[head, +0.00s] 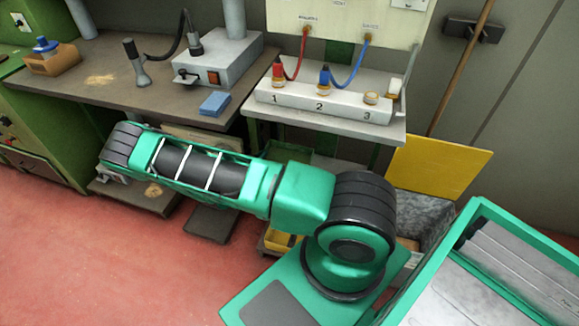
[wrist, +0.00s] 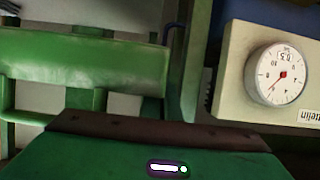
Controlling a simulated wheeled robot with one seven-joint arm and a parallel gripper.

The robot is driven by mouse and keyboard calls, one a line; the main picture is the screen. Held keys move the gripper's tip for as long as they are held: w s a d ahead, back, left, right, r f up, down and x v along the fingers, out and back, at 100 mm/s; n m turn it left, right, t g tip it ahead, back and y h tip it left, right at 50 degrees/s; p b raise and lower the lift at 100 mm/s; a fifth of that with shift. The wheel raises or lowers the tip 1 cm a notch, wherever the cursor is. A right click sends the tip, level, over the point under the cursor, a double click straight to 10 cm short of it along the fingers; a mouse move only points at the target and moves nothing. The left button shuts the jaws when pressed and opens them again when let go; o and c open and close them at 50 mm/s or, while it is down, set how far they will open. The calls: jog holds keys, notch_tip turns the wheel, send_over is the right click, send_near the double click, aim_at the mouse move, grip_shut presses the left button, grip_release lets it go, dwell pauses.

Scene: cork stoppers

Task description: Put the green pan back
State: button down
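I cannot pick out a green pan for certain in either view. In the wrist view, a dark green block (wrist: 100,155) with a brown front edge and a small lit badge fills the bottom; it looks like part of my gripper, but I cannot be sure. No fingertips show, so whether my gripper is open, shut or holding something cannot be told. In the head view my teal and black arm reaches left, in front of the benches, and its gripper end is hidden.
A brown-topped workbench (head: 105,68) stands at the left. A white stand (head: 325,103) numbered 1 to 3 sits on a bench at the middle. A yellow panel (head: 437,167) is right of it. A teal-rimmed tray (head: 535,240) holds grey pieces. The wrist view shows a dial gauge (wrist: 278,75).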

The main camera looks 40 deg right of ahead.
aim_at(282, 156)
jog(key=d+f, duration=0.2)
jog(key=d, duration=0.1)
jog(key=s+d+f, duration=0.1)
jog(key=d+f, duration=0.1)
jog(key=d, duration=0.1)
jog(key=d+f, duration=0.2)
jog(key=d, duration=0.2)
jog(key=shift+s, duration=0.2)
jog(key=shift+f, duration=2)
jog(key=shift+s+f, duration=0.1)
jog(key=shift+f, duration=0.05)
jog(key=c, duration=2)
grip_release()
jog(key=v, duration=1.2)
jog(key=shift+a, duration=0.1)
